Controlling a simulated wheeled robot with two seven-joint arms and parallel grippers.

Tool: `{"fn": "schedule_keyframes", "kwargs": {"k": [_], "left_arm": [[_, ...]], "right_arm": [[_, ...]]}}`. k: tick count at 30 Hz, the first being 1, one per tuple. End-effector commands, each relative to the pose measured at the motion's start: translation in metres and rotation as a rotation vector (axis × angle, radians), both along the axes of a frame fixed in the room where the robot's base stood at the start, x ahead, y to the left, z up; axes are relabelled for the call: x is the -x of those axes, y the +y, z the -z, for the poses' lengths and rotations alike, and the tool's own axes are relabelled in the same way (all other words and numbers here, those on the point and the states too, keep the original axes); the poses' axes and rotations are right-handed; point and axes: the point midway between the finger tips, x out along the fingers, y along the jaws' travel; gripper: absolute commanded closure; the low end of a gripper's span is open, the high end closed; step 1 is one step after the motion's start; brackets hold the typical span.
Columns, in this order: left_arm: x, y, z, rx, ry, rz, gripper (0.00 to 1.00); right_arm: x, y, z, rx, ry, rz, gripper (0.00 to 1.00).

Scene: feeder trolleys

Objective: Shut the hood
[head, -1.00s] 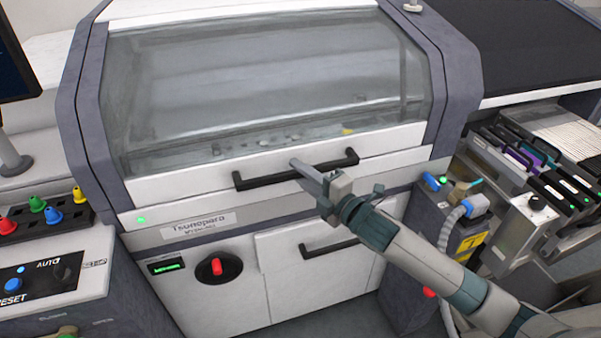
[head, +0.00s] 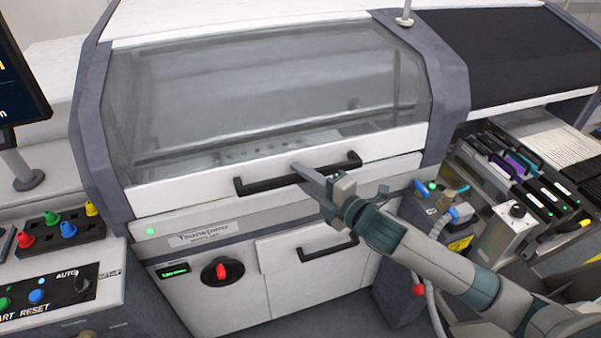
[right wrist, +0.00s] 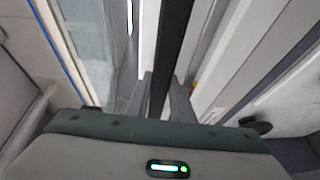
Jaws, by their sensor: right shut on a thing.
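The hood (head: 290,152) is a white-framed cover with a large clear window on the front of the grey and white machine. It is down or nearly down, with its lower rim close above the machine's front panel; I cannot tell if it is fully seated. A black bar handle (head: 258,186) runs along its lower rim. My right gripper (head: 303,172) is shut on this handle near its middle. In the right wrist view the dark handle bar (right wrist: 176,40) passes between the grey fingers of the gripper (right wrist: 160,88). My left gripper is not in view.
Below are a red rotary switch (head: 221,271) and a lower door handle (head: 328,250). A button console (head: 45,295) and a monitor (head: 20,85) stand at left. A feeder trolley (head: 515,215) with cables is at right, under my right arm.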

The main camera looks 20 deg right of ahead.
Motion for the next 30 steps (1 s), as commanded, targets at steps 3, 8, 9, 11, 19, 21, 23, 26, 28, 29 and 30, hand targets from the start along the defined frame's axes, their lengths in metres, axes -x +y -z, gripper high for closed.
{"fn": "schedule_keyframes", "kwargs": {"k": [3,8,9,11,19,21,23,26,28,29,30], "left_arm": [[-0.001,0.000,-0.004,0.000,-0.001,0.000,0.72],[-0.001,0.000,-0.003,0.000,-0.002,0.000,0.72],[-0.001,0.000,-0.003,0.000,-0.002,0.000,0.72],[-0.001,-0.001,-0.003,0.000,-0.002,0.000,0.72],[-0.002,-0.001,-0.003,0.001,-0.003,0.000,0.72],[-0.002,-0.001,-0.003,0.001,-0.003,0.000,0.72],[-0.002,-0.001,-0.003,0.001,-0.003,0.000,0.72],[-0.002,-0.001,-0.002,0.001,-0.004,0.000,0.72],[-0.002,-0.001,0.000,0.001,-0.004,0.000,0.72],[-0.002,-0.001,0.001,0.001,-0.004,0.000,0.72],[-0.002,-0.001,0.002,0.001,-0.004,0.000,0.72]], "right_arm": [[0.001,-0.001,-0.008,0.000,-0.009,0.001,1.00],[0.001,-0.001,-0.008,0.001,-0.009,0.001,1.00],[0.000,-0.001,-0.008,0.000,-0.009,0.002,1.00],[0.000,-0.001,-0.007,0.000,-0.009,0.002,1.00],[0.001,-0.001,-0.006,0.000,-0.007,0.001,0.61],[0.001,0.000,-0.006,0.000,-0.005,0.001,0.61],[0.001,-0.001,-0.006,0.000,-0.005,0.001,0.61],[0.004,-0.002,-0.005,0.000,-0.005,0.001,0.61],[0.007,-0.003,-0.005,0.000,-0.004,0.000,0.61],[0.009,-0.004,-0.004,0.000,-0.004,0.000,0.61],[0.013,-0.006,-0.004,0.001,-0.004,0.001,0.61]]}}
